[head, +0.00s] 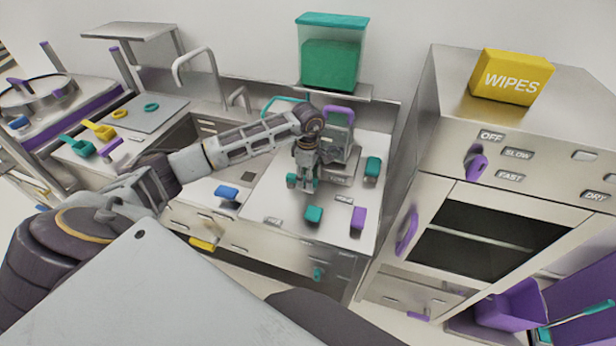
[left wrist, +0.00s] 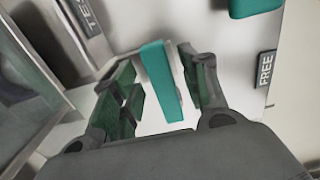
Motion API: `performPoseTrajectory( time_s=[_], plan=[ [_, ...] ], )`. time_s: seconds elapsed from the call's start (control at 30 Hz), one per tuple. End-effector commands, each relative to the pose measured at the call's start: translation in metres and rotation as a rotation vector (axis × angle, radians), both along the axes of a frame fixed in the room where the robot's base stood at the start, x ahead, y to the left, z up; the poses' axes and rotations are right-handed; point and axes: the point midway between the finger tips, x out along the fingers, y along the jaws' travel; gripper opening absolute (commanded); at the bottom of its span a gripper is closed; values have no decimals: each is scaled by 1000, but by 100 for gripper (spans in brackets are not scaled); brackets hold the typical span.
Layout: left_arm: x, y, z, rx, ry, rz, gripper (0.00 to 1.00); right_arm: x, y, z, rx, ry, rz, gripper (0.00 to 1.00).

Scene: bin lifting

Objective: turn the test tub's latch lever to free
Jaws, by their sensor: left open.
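The test tub's latch lever is a teal bar (left wrist: 160,80) in the left wrist view. It lies between the two fingers of my left gripper (left wrist: 165,66), with gaps visible at its sides. A "FREE" label (left wrist: 265,69) is to the right of it, and a partly cut "TEST" label (left wrist: 84,16) is at upper left. In the head view, my left gripper (head: 304,184) points down, open, over the counter in front of the metal tub (head: 345,155). My arm and gripper hide part of the tub and most of the lever. My right gripper is not in view.
A teal block (head: 314,214), a purple block (head: 358,217) and another teal block (head: 372,168) are on the counter (head: 255,205) near the gripper. A teal container (head: 331,65) stands on a shelf behind. A tall metal cabinet (head: 480,215) bounds the right side.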

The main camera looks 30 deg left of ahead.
Motion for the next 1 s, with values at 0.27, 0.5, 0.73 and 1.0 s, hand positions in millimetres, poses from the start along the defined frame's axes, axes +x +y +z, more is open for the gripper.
performPoseTrajectory(
  time_s=[0.27,0.5,0.73,1.0],
  plan=[
    [0,0,-8,0,-1,0,45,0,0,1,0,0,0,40],
    [0,0,-8,1,-1,0,38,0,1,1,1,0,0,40],
    [0,0,-8,1,-1,0,9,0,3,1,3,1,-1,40],
    [0,0,-7,1,-1,0,0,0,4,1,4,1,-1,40]
  ],
)
